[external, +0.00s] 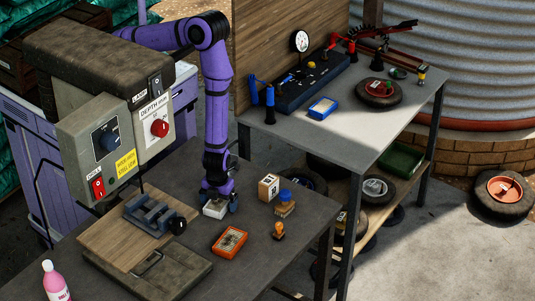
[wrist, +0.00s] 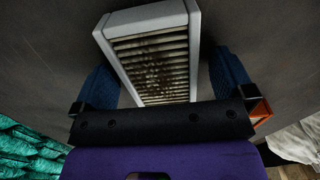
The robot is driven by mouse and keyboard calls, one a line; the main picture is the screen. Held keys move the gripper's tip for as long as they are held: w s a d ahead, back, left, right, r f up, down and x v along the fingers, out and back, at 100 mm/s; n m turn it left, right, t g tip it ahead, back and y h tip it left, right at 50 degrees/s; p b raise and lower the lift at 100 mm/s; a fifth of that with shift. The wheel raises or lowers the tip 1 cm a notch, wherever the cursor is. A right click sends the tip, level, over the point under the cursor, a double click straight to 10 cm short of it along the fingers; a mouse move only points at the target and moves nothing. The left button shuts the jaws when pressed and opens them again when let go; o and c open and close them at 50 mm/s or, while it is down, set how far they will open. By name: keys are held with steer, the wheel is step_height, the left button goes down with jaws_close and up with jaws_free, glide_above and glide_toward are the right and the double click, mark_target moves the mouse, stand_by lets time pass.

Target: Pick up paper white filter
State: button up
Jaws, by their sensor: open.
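The paper white filter (external: 215,209) lies on the dark workbench, directly below my gripper (external: 219,200). In the wrist view the filter (wrist: 150,62) shows a white frame and stained, pleated beige paper. My gripper's two blue fingers (wrist: 163,84) are open, one on each side of the filter. I cannot tell whether either finger touches it. The filter's near end is hidden behind the gripper body in the wrist view.
An orange-framed filter (external: 230,242) lies in front of the white one, to its right. A vise (external: 153,215) on a wooden board is left.

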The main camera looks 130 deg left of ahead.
steer(key=c, duration=1)
steer(key=shift+c, duration=0.2)
steer(key=shift+r, duration=0.15)
